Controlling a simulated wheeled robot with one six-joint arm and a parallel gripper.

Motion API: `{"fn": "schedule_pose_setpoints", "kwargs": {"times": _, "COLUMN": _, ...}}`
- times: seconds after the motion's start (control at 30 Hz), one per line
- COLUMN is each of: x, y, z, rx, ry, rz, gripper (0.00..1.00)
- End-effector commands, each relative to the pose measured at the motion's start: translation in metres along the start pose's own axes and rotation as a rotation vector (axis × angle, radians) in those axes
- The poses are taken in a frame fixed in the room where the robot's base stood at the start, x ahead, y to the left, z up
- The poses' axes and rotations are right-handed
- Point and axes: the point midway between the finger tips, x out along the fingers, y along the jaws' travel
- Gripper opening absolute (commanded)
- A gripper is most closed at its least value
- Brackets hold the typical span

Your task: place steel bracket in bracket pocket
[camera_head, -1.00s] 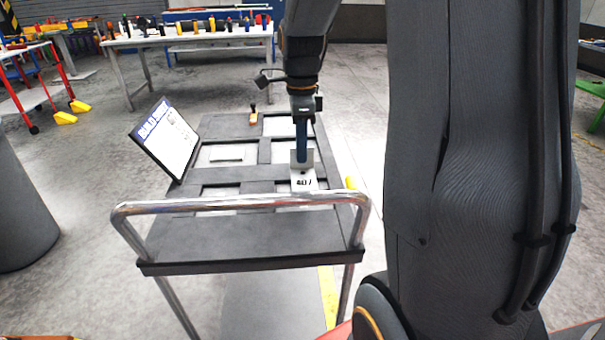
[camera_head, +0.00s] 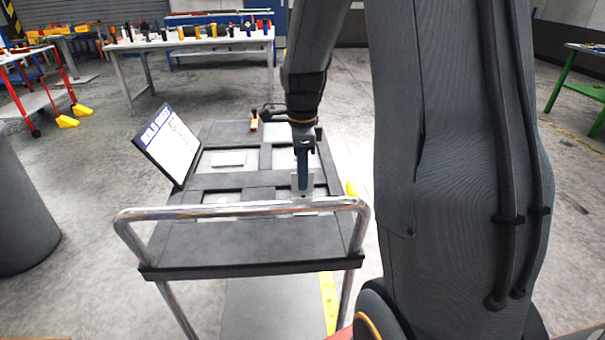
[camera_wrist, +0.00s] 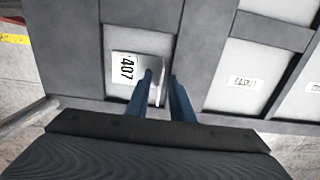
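The steel bracket (camera_wrist: 128,88) is a bright L-shaped plate with a "407" label and an upright flange. In the wrist view its base lies within a dark-framed recess, the bracket pocket (camera_wrist: 142,40); whether it sits fully flat is hard to tell. In the head view the bracket (camera_head: 295,187) is at the near right of the cart top, its lower part hidden behind the handle. My gripper (camera_wrist: 161,74) has its blue fingers on either side of the flange, with visible gaps. It points down over the pocket in the head view (camera_head: 303,186).
The cart's chrome handle (camera_head: 240,207) crosses in front of the pocket. A tilted sign board (camera_head: 170,142) stands at the cart's left edge. Other recesses (camera_head: 228,159) hold pale, labelled floors. A small orange-and-black item (camera_head: 254,124) stands at the far edge. A tool-covered table (camera_head: 190,42) is behind.

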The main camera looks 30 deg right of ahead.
Motion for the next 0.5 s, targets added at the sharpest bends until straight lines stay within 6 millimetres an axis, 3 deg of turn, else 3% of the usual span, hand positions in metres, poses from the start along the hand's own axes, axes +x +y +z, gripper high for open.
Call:
{"fn": "schedule_pose_setpoints", "kwargs": {"times": 0.33, "x": -0.003, "y": 0.000, "z": 0.000, "rx": 0.000, "ry": 0.000, "rz": -0.001, "gripper": 0.22}}
{"fn": "schedule_pose_setpoints", "kwargs": {"times": 0.5, "x": -0.022, "y": -0.002, "z": 0.000, "rx": 0.000, "ry": -0.001, "rz": -0.005, "gripper": 0.22}}
